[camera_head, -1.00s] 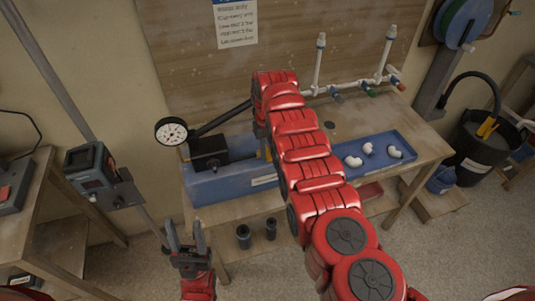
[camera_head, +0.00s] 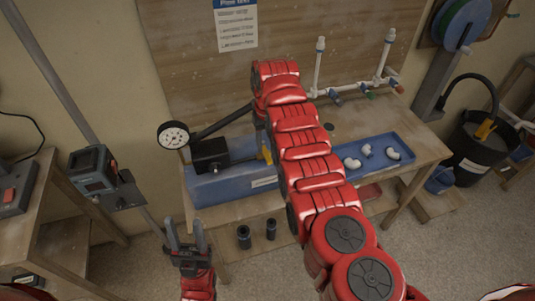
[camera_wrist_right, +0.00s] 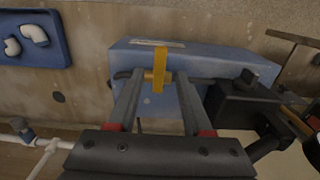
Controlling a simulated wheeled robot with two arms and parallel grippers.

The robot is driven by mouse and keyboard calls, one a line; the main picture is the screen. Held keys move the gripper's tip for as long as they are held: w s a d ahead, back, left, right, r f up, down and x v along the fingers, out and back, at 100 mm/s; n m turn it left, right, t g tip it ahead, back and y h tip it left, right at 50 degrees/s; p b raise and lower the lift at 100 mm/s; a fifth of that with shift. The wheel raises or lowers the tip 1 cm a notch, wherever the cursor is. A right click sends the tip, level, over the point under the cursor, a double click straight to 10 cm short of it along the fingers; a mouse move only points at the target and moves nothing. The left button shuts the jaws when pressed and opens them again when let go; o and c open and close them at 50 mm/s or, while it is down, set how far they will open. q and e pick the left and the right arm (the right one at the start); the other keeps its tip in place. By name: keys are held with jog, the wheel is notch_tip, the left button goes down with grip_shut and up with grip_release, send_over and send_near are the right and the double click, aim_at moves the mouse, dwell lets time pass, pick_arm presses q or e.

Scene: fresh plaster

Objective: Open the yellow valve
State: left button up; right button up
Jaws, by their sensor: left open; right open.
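The yellow valve handle (camera_wrist_right: 160,56) stands at the front of a blue pump box (camera_wrist_right: 215,62) in the right wrist view. My right gripper (camera_wrist_right: 157,78) is open, with its two fingers on either side of the handle and gaps between. In the head view the valve (camera_head: 266,153) shows only as a small yellow part beside my right arm, which hides most of the right gripper. The blue box (camera_head: 232,185) sits on the workbench. My left gripper (camera_head: 186,238) is open and empty in front of the bench, low at the left.
A round gauge (camera_head: 173,135) and a black lever stand at the box's left end. A blue tray (camera_head: 405,165) with white elbow fittings lies to the right. White pipes (camera_head: 318,70) rise behind. A meter (camera_head: 92,168) on a stand is at the left.

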aim_at(268, 157)
notch_tip(268, 157, up, 7)
dwell(0.4)
jog(key=shift+r, duration=0.1)
